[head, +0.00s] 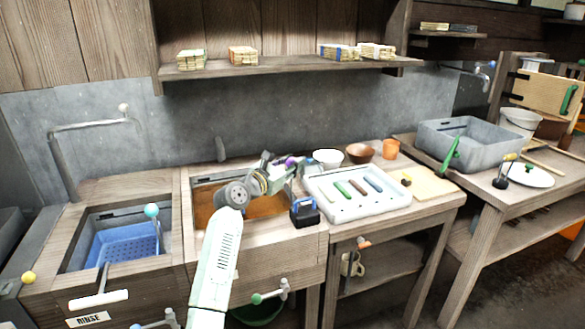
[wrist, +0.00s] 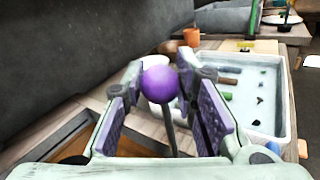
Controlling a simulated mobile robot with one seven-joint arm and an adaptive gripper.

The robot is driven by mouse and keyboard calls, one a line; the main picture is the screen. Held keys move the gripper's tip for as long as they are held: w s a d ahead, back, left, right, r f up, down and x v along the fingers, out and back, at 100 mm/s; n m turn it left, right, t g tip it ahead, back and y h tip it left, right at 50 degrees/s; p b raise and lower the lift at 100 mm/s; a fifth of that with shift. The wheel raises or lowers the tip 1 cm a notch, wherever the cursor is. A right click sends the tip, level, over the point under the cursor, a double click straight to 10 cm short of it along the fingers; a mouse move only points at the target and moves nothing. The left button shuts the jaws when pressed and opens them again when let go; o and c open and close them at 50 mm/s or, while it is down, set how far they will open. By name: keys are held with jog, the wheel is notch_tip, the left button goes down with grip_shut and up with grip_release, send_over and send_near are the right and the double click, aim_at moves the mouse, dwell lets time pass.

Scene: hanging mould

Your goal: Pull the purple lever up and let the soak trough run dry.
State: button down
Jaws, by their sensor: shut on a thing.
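The purple lever has a round purple knob (wrist: 160,84) on a thin grey rod, seen between my fingers in the wrist view. In the head view a bit of the purple knob (head: 290,161) shows at the back right of the soak trough (head: 203,204). The trough is sunk in the wooden bench and holds brown-orange liquid; my arm hides part of it. My gripper (head: 286,165) is shut on the knob, with one finger on each side in the wrist view (wrist: 162,88). The lower end of the rod is hidden.
A white tray (head: 318,186) with coloured sticks lies right of the trough, near a blue-and-black block (head: 305,212). A white bowl (head: 327,158) and brown bowl (head: 360,153) stand behind. A blue-lined sink (head: 125,243) with a teal-knobbed lever (head: 152,211) is at left.

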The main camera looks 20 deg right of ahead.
jog(key=shift+r, duration=0.35)
jog(key=c, duration=1.6)
grip_release()
jog(key=o, duration=0.3)
jog(key=shift+f, duration=0.1)
jog(key=v, duration=1.2)
